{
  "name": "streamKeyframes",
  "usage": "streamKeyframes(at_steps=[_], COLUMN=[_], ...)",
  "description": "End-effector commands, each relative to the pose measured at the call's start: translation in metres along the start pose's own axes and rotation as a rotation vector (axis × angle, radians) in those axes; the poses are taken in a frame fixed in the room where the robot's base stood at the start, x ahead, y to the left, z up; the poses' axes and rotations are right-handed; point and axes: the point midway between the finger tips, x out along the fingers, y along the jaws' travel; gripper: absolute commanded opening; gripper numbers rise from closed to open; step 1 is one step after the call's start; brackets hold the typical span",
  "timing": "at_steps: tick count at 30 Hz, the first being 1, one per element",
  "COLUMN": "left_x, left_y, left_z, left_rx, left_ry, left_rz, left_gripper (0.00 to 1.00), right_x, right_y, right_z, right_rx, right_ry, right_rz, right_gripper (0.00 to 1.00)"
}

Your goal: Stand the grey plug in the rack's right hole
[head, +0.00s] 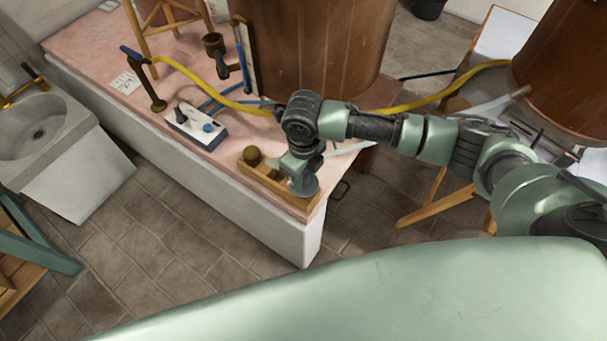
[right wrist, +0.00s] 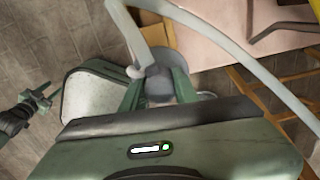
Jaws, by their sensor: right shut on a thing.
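The wooden rack (head: 277,184) lies at the front corner of the pink-topped bench in the head view. A brown plug (head: 253,156) stands at its left end. My right gripper (head: 303,186) points down over the rack's right end and covers that hole. In the right wrist view its fingers (right wrist: 158,92) are shut on the grey plug (right wrist: 158,82). I cannot tell whether the plug's lower end is in the hole or above it. My left gripper (right wrist: 42,97) shows small at the left edge of the right wrist view; its jaw state is unclear.
A yellow hose (head: 205,88) and a large wooden vat (head: 305,50) lie behind. A pale tube (right wrist: 235,50) crosses the right wrist view near the fingers. The bench edge drops off in front.

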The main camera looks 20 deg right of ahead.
Motion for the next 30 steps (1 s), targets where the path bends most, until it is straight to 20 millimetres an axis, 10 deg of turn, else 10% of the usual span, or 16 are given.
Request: streamKeyframes(at_steps=[30], left_x=[0.0033], left_y=[0.0], left_z=[0.0006], left_rx=[-0.002], left_ry=[0.0], left_rz=[0.0], left_gripper=[0.39], right_x=[0.0083], right_y=[0.0002], right_z=[0.0001], right_rx=[0.0], right_ry=[0.0], right_rz=[0.0], right_gripper=[0.0])
